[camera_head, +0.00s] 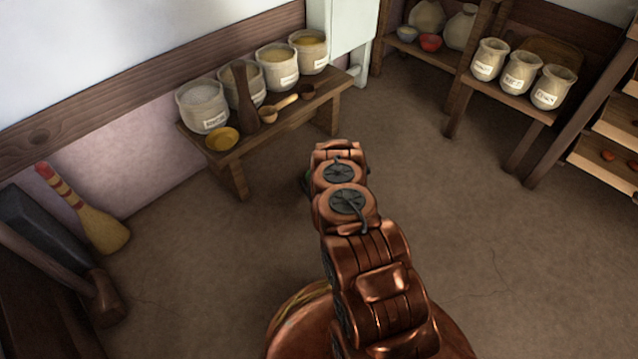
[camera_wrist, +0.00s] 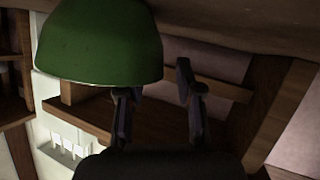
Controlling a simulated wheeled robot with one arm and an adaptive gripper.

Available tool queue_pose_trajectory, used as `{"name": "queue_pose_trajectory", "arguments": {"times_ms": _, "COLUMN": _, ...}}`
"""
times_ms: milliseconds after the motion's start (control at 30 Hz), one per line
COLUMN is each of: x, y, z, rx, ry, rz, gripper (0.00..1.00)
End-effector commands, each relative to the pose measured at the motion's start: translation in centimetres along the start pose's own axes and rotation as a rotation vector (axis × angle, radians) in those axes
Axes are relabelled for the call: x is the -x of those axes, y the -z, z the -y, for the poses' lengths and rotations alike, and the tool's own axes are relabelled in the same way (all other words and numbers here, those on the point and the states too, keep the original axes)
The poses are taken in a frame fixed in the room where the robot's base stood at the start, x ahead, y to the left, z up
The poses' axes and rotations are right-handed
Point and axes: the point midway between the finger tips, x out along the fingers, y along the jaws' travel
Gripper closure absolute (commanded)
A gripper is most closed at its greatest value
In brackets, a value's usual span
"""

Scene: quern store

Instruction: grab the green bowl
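The green bowl (camera_wrist: 100,45) fills the upper left of the wrist view, its rim toward my gripper. The wrist picture looks turned over. My gripper (camera_wrist: 158,78) is open, its two dark fingers spread. The left finger's tip is hidden by the bowl's rim, seemingly inside the bowl. The right finger stands outside, with a gap between it and the bowl's wall. In the head view my copper arm hides the gripper and nearly all of the bowl; only a dark green sliver (camera_head: 306,183) shows beside the arm.
A low wooden bench (camera_head: 275,137) with several labelled jars, a yellow bowl (camera_head: 222,139) and wooden scoops stands beyond the arm. A shelf (camera_head: 508,97) with jars is at the upper right. A broom (camera_head: 95,222) leans at the left. The floor (camera_head: 440,180) right of the arm is clear.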

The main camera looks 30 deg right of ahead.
Motion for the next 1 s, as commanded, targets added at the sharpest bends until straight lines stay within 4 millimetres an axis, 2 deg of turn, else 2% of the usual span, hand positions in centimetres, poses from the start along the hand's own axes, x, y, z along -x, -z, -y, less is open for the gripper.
{"name": "queue_pose_trajectory", "arguments": {"times_ms": 33, "x": 0.01, "y": 0.01, "z": -0.01, "rx": 0.000, "ry": 0.000, "rz": 0.000, "gripper": 0.71}}
{"name": "queue_pose_trajectory", "arguments": {"times_ms": 300, "x": 0.01, "y": 0.01, "z": -0.03, "rx": 0.000, "ry": 0.000, "rz": -0.001, "gripper": 0.99}}
{"name": "queue_pose_trajectory", "arguments": {"times_ms": 867, "x": 0.05, "y": 0.02, "z": -0.06, "rx": 0.000, "ry": -0.001, "rz": 0.000, "gripper": 1.00}}
{"name": "queue_pose_trajectory", "arguments": {"times_ms": 1000, "x": 0.30, "y": 0.76, "z": -0.28, "rx": 0.000, "ry": -0.001, "rz": -0.001, "gripper": 1.00}}
